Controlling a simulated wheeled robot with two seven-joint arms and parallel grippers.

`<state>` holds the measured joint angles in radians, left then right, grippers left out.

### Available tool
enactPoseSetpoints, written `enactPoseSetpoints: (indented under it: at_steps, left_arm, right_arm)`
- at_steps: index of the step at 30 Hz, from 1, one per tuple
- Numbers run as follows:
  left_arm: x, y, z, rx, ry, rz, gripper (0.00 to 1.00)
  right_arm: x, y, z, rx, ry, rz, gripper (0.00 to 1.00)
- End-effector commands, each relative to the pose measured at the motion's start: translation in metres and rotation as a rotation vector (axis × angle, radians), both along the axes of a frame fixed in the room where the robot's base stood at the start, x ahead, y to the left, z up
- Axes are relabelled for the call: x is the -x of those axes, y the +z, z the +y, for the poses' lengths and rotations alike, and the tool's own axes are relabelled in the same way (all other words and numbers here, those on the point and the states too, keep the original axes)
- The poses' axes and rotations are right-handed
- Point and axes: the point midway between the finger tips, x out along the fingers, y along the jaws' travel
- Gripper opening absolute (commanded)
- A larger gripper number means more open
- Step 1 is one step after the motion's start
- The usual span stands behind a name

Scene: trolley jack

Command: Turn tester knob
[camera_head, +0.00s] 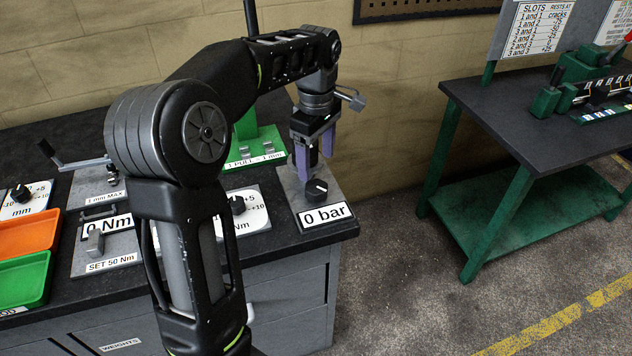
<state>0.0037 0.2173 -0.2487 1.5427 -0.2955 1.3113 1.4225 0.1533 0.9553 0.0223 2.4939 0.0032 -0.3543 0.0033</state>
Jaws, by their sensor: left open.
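The tester knob (317,190) is a black round knob with a pale pointer mark. My left gripper (316,172) points down just above and behind the knob. Its purple fingers are apart and nothing shows between them. I cannot tell whether a fingertip touches the knob. My left arm crosses the middle of the view and hides part of the bench. My right gripper is not in view.
Left on the bench are an orange tray (28,236), a green tray (24,280), a "0 Nm" plate (107,225) and another black knob (237,205). A green stand (262,140) is behind my arm. A green-legged table (520,115) stands right, with clear floor between.

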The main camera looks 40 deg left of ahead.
Motion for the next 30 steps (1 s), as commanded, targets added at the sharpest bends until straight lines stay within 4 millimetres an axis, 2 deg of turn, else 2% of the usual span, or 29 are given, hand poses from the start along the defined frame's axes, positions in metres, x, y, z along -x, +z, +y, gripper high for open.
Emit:
enactPoseSetpoints:
  at_steps: [5, 12, 16, 26, 30]
  left_arm:
    - [0.001, -0.017, 0.000, 0.000, 0.000, 0.005, 0.71]
    - [0.001, -0.055, 0.000, 0.000, 0.000, 0.005, 0.71]
    - [0.001, -0.069, 0.000, 0.000, 0.000, 0.003, 0.71]
    - [0.001, -0.076, 0.000, 0.000, 0.000, 0.001, 0.71]
    - [0.001, -0.076, 0.000, 0.000, 0.000, 0.001, 0.62]
  right_arm:
    - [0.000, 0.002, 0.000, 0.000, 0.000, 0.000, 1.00]
    - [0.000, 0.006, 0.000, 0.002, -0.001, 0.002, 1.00]
    - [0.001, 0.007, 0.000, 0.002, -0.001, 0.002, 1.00]
    - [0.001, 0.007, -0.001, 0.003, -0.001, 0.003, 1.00]
    - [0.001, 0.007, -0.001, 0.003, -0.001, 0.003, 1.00]
